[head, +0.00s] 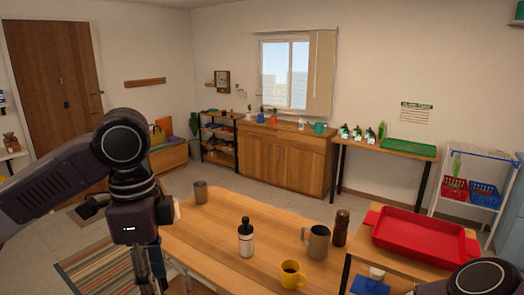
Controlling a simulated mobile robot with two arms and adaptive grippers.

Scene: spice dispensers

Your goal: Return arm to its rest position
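My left arm comes in from the left, with its elbow and wrist raised in front of the table's left end. My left gripper (158,278) points down at the bottom of the head view, and its fingers are partly cut off and hard to make out. I cannot tell whether it is open or shut. Only a round joint of my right arm shows in the bottom right corner. My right gripper is outside the view.
A red tray (414,238) stands at right. Floor behind the table is clear.

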